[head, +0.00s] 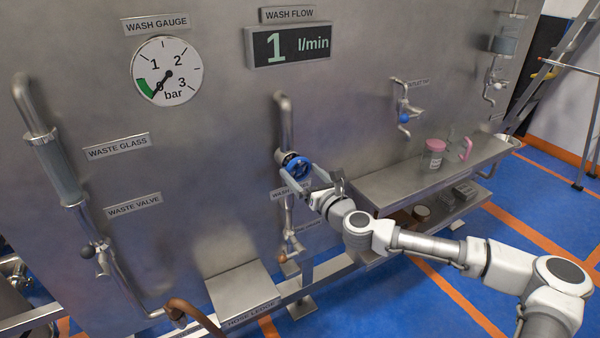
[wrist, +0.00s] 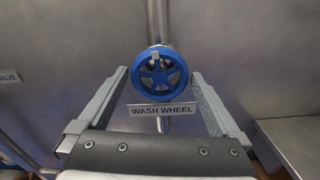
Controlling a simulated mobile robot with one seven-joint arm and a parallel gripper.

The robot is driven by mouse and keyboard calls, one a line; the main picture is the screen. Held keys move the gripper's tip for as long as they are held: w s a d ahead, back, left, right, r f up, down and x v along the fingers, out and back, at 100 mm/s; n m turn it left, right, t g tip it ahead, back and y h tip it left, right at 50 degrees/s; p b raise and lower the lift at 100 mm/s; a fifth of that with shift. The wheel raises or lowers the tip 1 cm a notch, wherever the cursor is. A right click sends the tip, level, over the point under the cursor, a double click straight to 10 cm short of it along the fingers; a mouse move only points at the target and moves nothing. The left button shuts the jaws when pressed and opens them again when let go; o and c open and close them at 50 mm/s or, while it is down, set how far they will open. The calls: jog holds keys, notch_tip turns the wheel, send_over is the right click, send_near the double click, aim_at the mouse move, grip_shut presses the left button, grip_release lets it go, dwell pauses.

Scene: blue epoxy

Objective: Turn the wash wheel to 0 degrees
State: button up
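The blue spoked wash wheel (wrist: 134,76) is in the middle of the wrist view, on a vertical pipe, with a small pale mark near its top, slightly left of centre. It also shows in the head view (head: 299,164), partly hidden by my gripper. My gripper (wrist: 160,74) is open, with one finger on each side of the wheel. A narrow gap seems to show on both sides; I cannot tell whether the fingertips reach the rim's depth. The WASH WHEEL label (wrist: 162,109) is below the wheel. The wash flow display (head: 290,45) reads 1 l/min.
The wash gauge (head: 167,71) has its needle at the lower left, by the green band. A steel shelf (head: 385,188) with a pink-lidded jar (head: 433,154) is right of my gripper. A lower valve (head: 291,247) hangs below the wheel. The waste valve (head: 92,250) is far left.

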jog(key=shift+v, duration=3)
